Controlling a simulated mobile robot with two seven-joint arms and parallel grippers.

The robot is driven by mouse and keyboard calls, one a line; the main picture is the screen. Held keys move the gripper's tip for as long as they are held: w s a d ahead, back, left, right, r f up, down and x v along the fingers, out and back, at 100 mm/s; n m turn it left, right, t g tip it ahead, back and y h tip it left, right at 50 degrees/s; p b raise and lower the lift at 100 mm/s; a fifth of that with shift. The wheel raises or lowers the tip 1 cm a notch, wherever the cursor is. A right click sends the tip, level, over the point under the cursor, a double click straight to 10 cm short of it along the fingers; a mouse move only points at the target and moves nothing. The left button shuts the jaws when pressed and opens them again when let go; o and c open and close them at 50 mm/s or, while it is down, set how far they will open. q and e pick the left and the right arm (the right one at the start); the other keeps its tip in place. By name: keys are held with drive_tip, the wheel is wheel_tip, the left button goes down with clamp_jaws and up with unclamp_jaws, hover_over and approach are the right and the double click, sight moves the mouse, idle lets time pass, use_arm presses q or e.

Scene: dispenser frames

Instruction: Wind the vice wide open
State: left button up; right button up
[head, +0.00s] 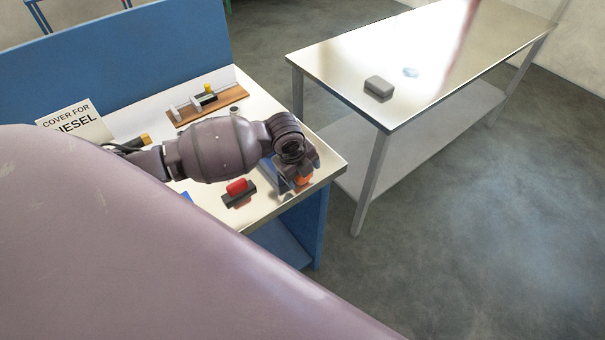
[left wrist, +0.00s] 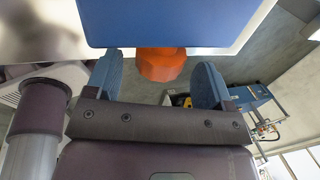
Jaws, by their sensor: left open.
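The vice is a blue block (left wrist: 165,22) at the bench's front right corner, with an orange faceted knob (left wrist: 161,65) at its end. In the head view the blue body (head: 270,172) and the orange knob (head: 304,181) show only partly, under my arm. My left gripper (left wrist: 157,72) is open, with its two blue-padded fingers on either side of the knob. Whether either touches is unclear. The left gripper also shows in the head view (head: 299,170). The vice's jaw opening is hidden. My right gripper is not in view.
On the bench (head: 262,100) are a wooden board with fittings (head: 207,105), a red-handled dark block (head: 238,190) and a sign (head: 75,122). A blue panel (head: 130,60) stands behind. A steel table (head: 430,55) with a grey box (head: 379,87) stands right, across open floor.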

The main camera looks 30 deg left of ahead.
use_arm(q)
drive_tip(key=v, duration=0.9)
